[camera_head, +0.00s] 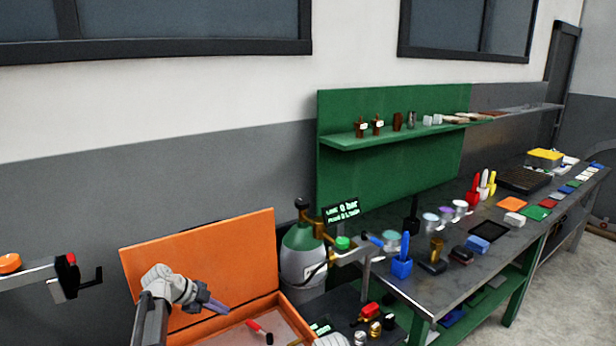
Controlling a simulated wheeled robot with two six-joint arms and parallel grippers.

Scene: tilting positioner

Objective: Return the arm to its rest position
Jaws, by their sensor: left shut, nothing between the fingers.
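My left arm comes up from the bottom edge, and its grey-white wrist is bent to the right. My left gripper (217,306) points to the right and slightly down, in front of the raised orange lid (215,258) of an open orange case. Its fingers look closed together with nothing held. A red-handled tool (258,328) lies in the case, right of and below the fingers and apart from them in the picture. My right gripper does not show.
A grey-green gas cylinder (303,258) with a gauge display stands right of the case. An orange-topped fixture (10,263) is far left.

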